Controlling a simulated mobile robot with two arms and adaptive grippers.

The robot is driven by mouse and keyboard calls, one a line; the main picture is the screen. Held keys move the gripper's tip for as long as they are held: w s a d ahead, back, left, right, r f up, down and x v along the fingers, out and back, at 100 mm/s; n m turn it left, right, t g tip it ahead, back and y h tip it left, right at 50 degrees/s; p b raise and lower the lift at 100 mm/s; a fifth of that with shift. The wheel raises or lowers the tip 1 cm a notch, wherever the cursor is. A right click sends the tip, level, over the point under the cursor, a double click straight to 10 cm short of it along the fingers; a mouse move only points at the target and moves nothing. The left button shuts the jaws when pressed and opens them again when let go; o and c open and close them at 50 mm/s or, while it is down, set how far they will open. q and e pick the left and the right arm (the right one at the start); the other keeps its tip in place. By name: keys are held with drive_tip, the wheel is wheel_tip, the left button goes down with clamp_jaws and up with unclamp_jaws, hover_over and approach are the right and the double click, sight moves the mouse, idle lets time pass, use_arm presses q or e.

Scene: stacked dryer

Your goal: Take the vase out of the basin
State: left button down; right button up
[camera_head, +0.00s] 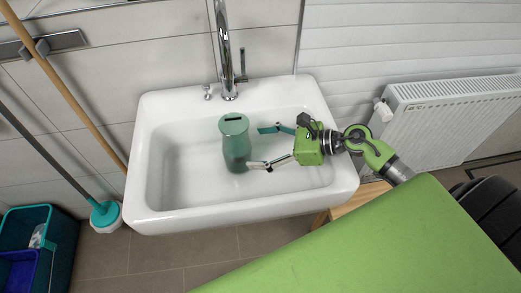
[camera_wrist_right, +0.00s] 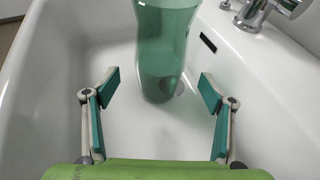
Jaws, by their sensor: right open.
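The vase's top is cut off in that view. Nothing is held in the right gripper. My left gripper is in neither view.
A chrome faucet (camera_head: 224,55) rises at the basin's back, behind the vase. A green surface (camera_head: 390,240) lies in front at the right. A white radiator (camera_head: 450,118) is at the right. Mop handles (camera_head: 65,90) and a bucket (camera_head: 63,240) stand at the left.

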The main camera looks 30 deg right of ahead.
sight(250, 147)
drive_tip(key=shift+w+a, duration=0.1)
idle(0.3)
drive_tip(key=shift+w+a+f, duration=0.15)
drive_tip(key=shift+w+a, duration=0.1)
drive_tip(key=p+x, duration=0.1)
drive_tip(key=x, duration=0.4)
drive_tip(key=shift+p, duration=0.3)
drive_tip(key=shift+x, duration=0.8)
drive_tip(key=shift+s+f, duration=0.1)
drive_tip(key=shift+f, duration=0.05)
drive_tip(key=shift+d, duration=0.1)
drive_tip(key=c, duration=1.8)
